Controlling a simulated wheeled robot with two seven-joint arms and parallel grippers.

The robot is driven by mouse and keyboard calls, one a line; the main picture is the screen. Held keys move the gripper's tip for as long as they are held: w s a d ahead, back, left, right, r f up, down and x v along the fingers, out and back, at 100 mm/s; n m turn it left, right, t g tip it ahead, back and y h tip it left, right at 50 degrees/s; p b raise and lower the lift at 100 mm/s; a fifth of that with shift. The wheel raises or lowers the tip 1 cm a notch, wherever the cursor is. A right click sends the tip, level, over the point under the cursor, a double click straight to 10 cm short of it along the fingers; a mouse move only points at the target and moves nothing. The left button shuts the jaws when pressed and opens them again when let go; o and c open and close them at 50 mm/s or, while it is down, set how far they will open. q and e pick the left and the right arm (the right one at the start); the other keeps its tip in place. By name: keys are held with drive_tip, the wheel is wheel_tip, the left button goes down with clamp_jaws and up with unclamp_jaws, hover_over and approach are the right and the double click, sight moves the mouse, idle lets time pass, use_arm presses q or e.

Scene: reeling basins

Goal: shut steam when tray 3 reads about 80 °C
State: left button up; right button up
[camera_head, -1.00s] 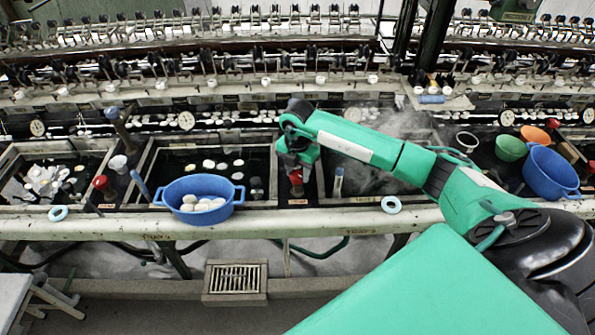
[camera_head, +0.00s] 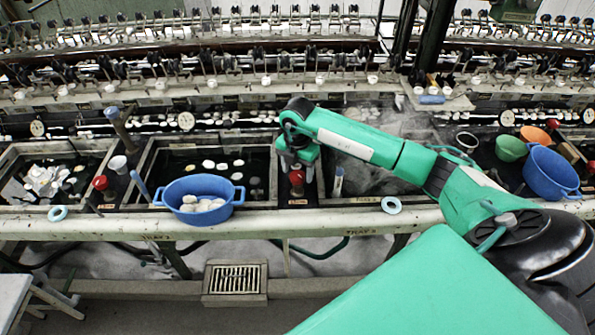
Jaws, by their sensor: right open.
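The right gripper (camera_head: 296,168) is open, its fingers pointing down at the red valve knob (camera_head: 297,179) between two basins. I cannot tell whether the fingers touch the knob. The front rail carries a "TRAY 3" label (camera_head: 366,235) below the basin to the right of this knob. Pale steam (camera_head: 392,130) hangs over that basin, which my right arm partly covers. The left gripper is not in view.
A blue basin (camera_head: 199,188) with white cocoons sits on the front rim left of the gripper. Another red knob (camera_head: 100,183) is farther left. A blue ring (camera_head: 391,204) lies on the rail. A blue pot (camera_head: 551,172) and a green bowl (camera_head: 510,148) are at right.

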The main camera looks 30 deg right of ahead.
sight(297, 174)
wheel_tip(297, 174, up, 13)
drive_tip(key=b, duration=0.3)
